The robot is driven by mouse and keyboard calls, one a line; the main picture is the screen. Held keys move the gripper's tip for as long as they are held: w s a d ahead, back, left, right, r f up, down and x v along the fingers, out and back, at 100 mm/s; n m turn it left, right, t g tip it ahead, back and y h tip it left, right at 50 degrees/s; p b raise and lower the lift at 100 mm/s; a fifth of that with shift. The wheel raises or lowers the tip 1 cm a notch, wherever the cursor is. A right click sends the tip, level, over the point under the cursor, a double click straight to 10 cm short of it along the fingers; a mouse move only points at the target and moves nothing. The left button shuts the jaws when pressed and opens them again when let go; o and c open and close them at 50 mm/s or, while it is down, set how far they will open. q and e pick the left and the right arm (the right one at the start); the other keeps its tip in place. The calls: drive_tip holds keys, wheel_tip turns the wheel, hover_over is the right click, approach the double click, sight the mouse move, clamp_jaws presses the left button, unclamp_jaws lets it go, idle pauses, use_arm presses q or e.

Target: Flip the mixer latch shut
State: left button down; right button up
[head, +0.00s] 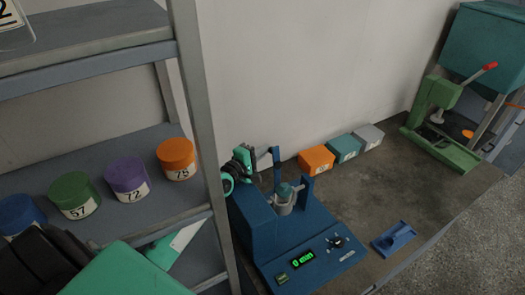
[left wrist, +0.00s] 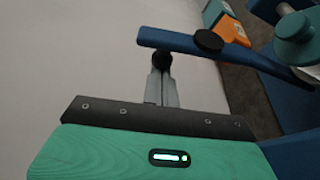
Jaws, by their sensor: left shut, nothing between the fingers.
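The blue mixer (head: 258,225) stands on the bench, with a grey and teal jar (head: 285,197) seated in its holder. A blue bar that looks like the latch (head: 277,167) stands up behind the jar. In the left wrist view the latch (left wrist: 225,50) crosses the upper part, with a dark round knob on it. My left gripper (head: 267,151) is beside the top of the latch, left of the jar. Its fingers (left wrist: 162,62) are shut and empty, with their dark tips at or very near the bar's end; I cannot tell if they touch.
A shelf post (head: 203,130) stands close left of the mixer. Jars, such as the orange one (head: 176,158), sit on the shelf. Boxes (head: 316,160) line the wall behind. A blue tray-like piece (head: 393,238) lies right; a green press (head: 440,125) stands farther off.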

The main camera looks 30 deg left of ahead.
sight(273, 153)
use_arm(q)
drive_tip(key=shift+d, duration=0.1)
drive_tip(key=m, duration=0.1)
drive_tip(key=s+d+m+b, duration=0.1)
drive_tip(key=shift+d+r+m+t, duration=0.15)
drive_tip(key=shift+r+m+t, duration=0.15)
drive_tip(key=shift+r+t, duration=0.1)
drive_tip(key=shift+s+d+r+m+t+h+b, duration=0.1)
drive_tip(key=shift+s+d+r+m+t+b, duration=0.1)
drive_tip(key=shift+d+m+b, duration=0.3)
drive_tip(key=shift+s+d+r+m+t+h+b, duration=0.15)
drive_tip(key=shift+s+d+m+t, duration=0.1)
drive_tip(key=shift+m, duration=0.45)
drive_tip(key=shift+s+d+r+m+t+h+b, duration=0.15)
drive_tip(key=shift+d+m+b, duration=0.2)
drive_tip(key=shift+m, duration=0.25)
